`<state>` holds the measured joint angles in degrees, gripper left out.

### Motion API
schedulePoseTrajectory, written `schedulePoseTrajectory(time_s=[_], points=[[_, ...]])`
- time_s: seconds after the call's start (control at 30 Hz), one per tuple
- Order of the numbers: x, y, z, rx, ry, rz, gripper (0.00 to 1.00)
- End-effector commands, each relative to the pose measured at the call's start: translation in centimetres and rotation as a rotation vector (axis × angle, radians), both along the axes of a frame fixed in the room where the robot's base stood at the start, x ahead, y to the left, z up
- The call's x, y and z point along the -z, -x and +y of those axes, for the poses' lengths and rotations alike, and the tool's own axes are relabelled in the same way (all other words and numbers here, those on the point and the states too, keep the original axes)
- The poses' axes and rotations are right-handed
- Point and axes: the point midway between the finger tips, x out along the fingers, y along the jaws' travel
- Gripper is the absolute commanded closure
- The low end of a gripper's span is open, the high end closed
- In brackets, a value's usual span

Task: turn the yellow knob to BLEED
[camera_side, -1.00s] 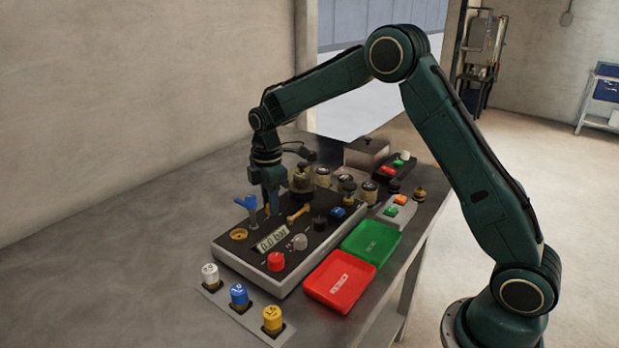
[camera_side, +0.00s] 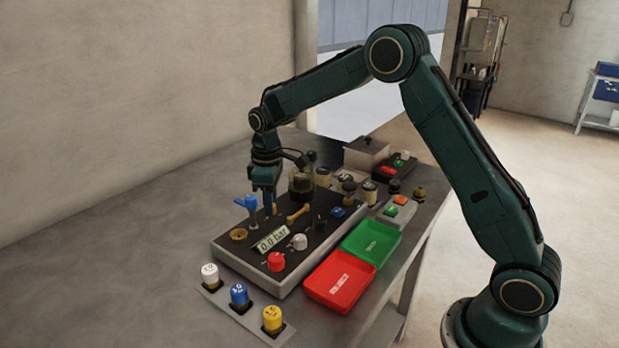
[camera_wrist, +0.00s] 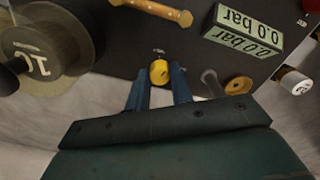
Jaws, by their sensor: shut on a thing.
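The small yellow knob (camera_wrist: 159,73) sits on the dark top of the control panel (camera_wrist: 120,45), with a tiny label just beyond it that is too small to read. My gripper (camera_wrist: 160,80) is shut on the knob, one blue finger on each side. In the side view my gripper (camera_side: 269,210) points straight down at the panel's far left part, and the fingers mostly hide the knob there. I cannot read which position the knob points to. The panel's display (camera_side: 271,239) reads 0.0 bar.
A blue lever (camera_side: 247,204) stands close left of my gripper. A tan handle (camera_side: 298,214), red knob (camera_side: 276,262) and white knob (camera_side: 299,242) are on the panel. Red (camera_side: 340,281) and green (camera_side: 371,244) trays lie right.

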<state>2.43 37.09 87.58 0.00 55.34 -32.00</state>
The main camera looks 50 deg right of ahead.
Motion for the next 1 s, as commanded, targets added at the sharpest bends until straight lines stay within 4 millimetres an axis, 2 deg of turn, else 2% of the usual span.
schedulePoseTrajectory(time_s=[0.7, 1.0], points=[[-0.10, -0.02, 0.00, 0.672, 0.000, -0.001, 1.00], [-0.11, -0.02, 0.00, 0.860, -0.001, -0.002, 1.00]])
